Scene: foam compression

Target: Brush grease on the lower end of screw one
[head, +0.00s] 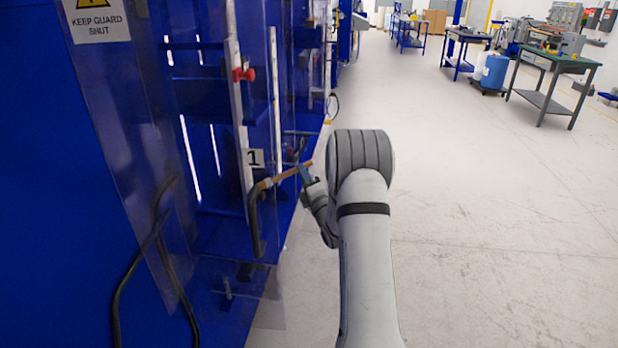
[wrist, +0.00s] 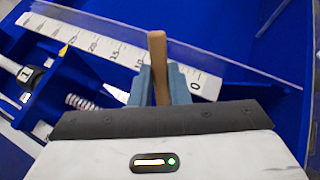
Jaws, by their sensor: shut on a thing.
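My gripper (head: 305,174) is shut on a tan wooden handle (head: 287,174), beside the blue machine's open side. In the wrist view the handle (wrist: 157,45) stands up between the blue-grey fingertips (wrist: 160,84). In the head view a dark bent piece (head: 255,222) hangs at the handle's left end; I cannot tell whether it is joined to it. No bristles or grease can be made out. A pale ridged coil (wrist: 80,102) lies left of my gripper, apart from it, near a "1" label (wrist: 25,72); I cannot tell whether it is screw one.
A white ruler (head: 238,120) with a red pointer (head: 242,74) stands beside the "1" sign (head: 255,158). A clear guard panel (head: 125,120) and dark cables (head: 160,245) are at left. The floor (head: 490,220) at right is clear; workbenches stand far back.

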